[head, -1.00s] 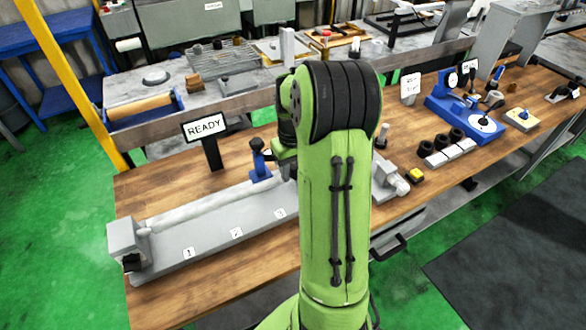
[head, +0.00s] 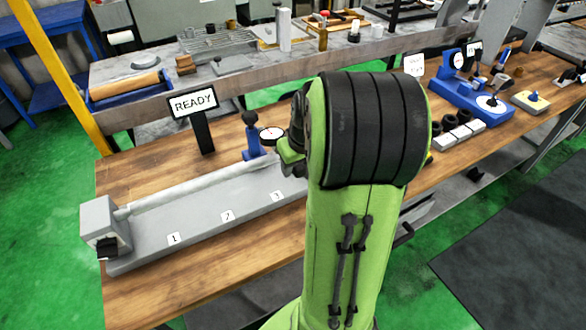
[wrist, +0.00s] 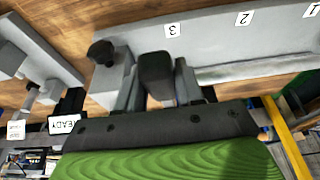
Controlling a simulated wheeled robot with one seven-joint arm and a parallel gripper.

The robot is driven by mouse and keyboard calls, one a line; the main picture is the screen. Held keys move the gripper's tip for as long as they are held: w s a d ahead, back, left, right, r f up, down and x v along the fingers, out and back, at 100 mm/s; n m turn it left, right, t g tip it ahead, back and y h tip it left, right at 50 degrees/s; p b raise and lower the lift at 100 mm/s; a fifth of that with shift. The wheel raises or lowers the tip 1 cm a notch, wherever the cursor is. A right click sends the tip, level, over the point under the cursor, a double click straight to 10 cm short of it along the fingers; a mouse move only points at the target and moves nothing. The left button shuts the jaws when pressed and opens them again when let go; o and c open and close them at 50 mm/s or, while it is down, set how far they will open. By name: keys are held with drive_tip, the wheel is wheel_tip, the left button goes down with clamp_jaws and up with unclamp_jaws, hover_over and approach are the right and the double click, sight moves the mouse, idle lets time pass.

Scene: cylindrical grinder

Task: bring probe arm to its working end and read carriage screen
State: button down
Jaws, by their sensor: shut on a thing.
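The carriage screen (head: 193,102) stands on a dark post behind the grey bench machine (head: 215,215) and reads READY. A blue stand (head: 253,140) with a dark knob and a round dial (head: 272,136) stands behind the bar near label 3. My gripper (wrist: 157,72) is shut on a dark, rounded handle (wrist: 155,78) between its two grey fingers, near label 3. I cannot tell for sure whether this handle belongs to the probe arm. In the head view my own arm hides the fingertips and the machine's right end.
A black knob (wrist: 101,52) on a grey block is close beside the fingers. A blue gauge stand (head: 470,100) and white blocks (head: 460,135) are on the bench to the right. A grey shelf (head: 240,85) runs behind. Bare wood shows left of the screen.

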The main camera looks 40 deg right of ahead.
drive_tip(key=shift+s+a+f+t+h+b, duration=0.15)
drive_tip(key=shift+f+t+b, duration=0.35)
drive_tip(key=shift+f+b, duration=0.8)
drive_tip(key=shift+s+f+t+h+b, duration=0.15)
drive_tip(key=shift+f+t+b, duration=0.55)
drive_tip(key=shift+b, duration=0.9)
drive_tip(key=shift+s+f, duration=0.1)
drive_tip(key=shift+f, duration=0.1)
drive_tip(key=c, duration=1.1)
unclamp_jaws()
drive_tip(key=o, duration=0.3)
drive_tip(key=p+v, duration=0.5)
drive_tip(key=v, duration=1)
drive_tip(key=shift+r, duration=0.5)
drive_tip(key=shift+a, duration=0.1)
